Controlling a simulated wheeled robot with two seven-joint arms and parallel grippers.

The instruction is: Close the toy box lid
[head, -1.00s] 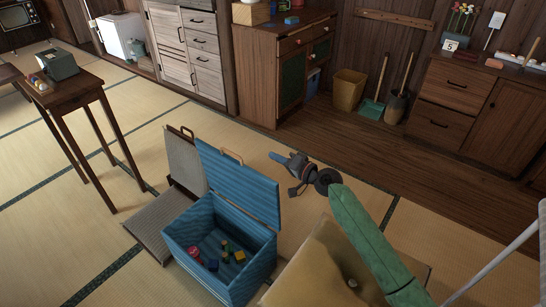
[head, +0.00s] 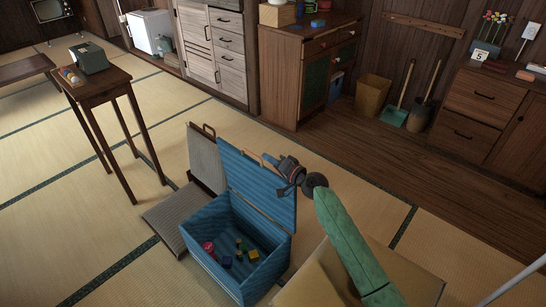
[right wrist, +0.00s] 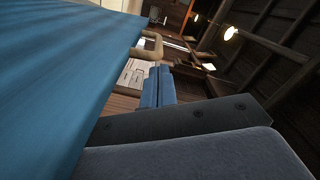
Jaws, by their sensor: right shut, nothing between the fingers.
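The blue toy box (head: 213,262) stands open on the tatami. Its lid (head: 258,190) is raised upright at the back edge, with a tan handle (head: 251,157) on its top edge. Several small coloured blocks (head: 240,250) lie inside. My right gripper (head: 270,160) is shut and empty, at the top right of the lid and beside or behind it; part of its tip is hard to make out. In the right wrist view the lid (right wrist: 50,80) fills the left side, the handle (right wrist: 151,46) sticks out, and the blue fingers (right wrist: 157,88) are close to it. My left gripper is not in view.
A grey floor chair (head: 175,220) stands directly left of the box. A small wooden table (head: 98,85) stands further left.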

